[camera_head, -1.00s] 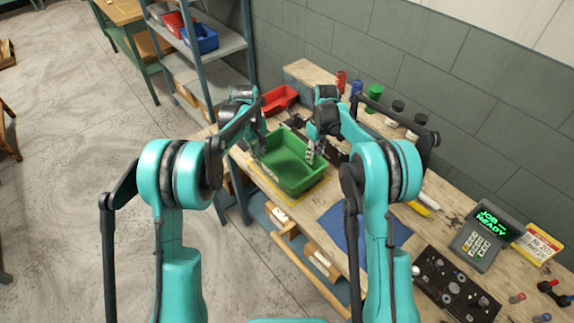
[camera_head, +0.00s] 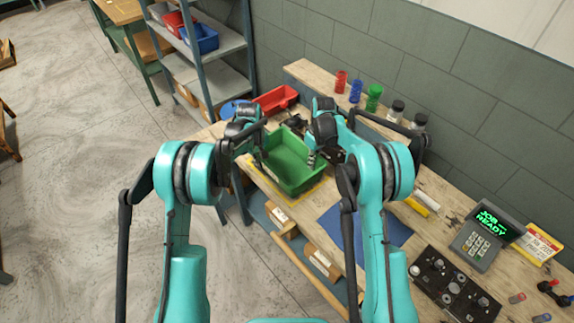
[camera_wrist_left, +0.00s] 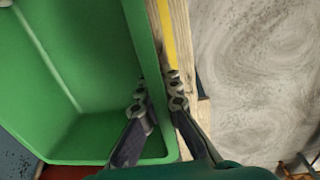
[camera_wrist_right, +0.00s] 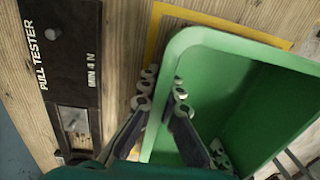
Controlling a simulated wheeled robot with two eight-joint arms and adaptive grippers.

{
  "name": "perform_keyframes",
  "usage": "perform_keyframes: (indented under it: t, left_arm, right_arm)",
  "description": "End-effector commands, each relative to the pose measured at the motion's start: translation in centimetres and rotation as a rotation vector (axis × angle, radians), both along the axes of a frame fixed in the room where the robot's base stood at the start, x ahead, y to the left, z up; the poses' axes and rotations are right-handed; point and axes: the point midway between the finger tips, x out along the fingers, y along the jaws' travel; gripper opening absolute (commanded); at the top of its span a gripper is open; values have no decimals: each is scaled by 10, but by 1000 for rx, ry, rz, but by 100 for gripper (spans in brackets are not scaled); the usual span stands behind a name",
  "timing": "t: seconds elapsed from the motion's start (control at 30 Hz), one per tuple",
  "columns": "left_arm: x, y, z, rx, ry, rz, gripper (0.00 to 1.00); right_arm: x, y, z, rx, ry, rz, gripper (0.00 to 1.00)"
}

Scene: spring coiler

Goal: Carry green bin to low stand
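The green bin (camera_head: 291,178) sits on the workbench, upright and seemingly empty, over a yellow outline. My left gripper (camera_head: 258,158) is at the bin's left wall. In the left wrist view its fingers (camera_wrist_left: 157,90) straddle the green wall (camera_wrist_left: 140,35), one inside and one outside. My right gripper (camera_head: 312,160) is at the bin's right wall. In the right wrist view its fingers (camera_wrist_right: 163,85) straddle that side of the bin (camera_wrist_right: 210,65) likewise. The gaps between fingers and walls are narrow, and firm contact cannot be made out. I cannot identify the low stand.
A red bin (camera_head: 275,99) lies behind the green bin. A black pull tester (camera_wrist_right: 73,75) is close beside the right gripper. Colored spools (camera_head: 373,98) and jars line the wall side. A shelf rack (camera_head: 205,75) stands at the left, with open floor (camera_head: 75,190) beside it.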

Motion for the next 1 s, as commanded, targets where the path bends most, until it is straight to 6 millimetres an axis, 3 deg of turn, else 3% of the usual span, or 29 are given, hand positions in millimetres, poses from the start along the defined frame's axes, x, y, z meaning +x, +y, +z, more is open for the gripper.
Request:
perform_keyframes:
  t: [0.47,1.0]
  left_arm:
    - [0,0,6,0,0,0,0]
    - [0,0,52,0,0,0,0]
  right_arm:
    - [0,0,6,0,0,0,0]
    - [0,0,52,0,0,0,0]
